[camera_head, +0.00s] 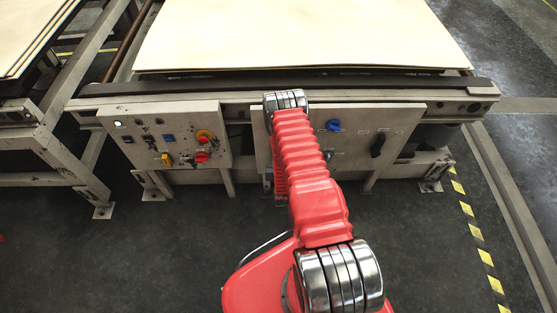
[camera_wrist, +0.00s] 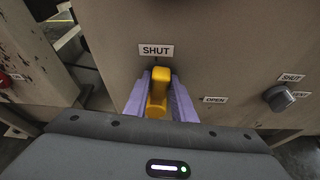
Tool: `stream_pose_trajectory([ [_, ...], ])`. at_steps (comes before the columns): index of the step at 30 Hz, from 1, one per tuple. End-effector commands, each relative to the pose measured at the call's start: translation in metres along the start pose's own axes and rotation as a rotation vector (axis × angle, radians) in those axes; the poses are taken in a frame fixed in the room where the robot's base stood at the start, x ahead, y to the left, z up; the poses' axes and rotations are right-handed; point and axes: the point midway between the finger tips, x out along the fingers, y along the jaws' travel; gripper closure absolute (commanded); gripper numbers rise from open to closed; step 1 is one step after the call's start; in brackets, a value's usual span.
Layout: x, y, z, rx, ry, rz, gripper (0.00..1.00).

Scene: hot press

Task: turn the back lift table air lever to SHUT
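In the wrist view, a yellow lever (camera_wrist: 158,92) on the grey panel points straight up at a SHUT label (camera_wrist: 156,51) just above it. An OPEN label (camera_wrist: 214,99) sits to the lever's right. The two purple fingers of my gripper (camera_wrist: 160,98) stand on either side of the lever, close against it with almost no gap. In the head view, my red arm covers the gripper and the yellow lever at the panel (camera_head: 358,112).
A grey knob (camera_wrist: 279,98) with its own labels is right of the lever. A post and a red knob (camera_wrist: 4,78) stand at left. In the head view, a control box (camera_head: 190,118) is left of my arm, and a blue knob (camera_head: 333,125) and black handle (camera_head: 378,145) are right.

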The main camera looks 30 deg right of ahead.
Motion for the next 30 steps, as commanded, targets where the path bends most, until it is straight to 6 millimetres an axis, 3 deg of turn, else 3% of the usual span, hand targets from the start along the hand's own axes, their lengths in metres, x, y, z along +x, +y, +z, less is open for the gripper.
stream_pose_trajectory([
  [7,-0.001,0.001,-0.002,0.000,0.005,0.002,0.60],
  [17,-0.005,0.001,-0.004,-0.001,0.010,0.003,0.60],
  [23,-0.022,0.001,-0.005,-0.001,0.012,0.003,0.60],
  [30,-0.059,0.002,-0.004,-0.001,0.012,0.004,0.60],
])
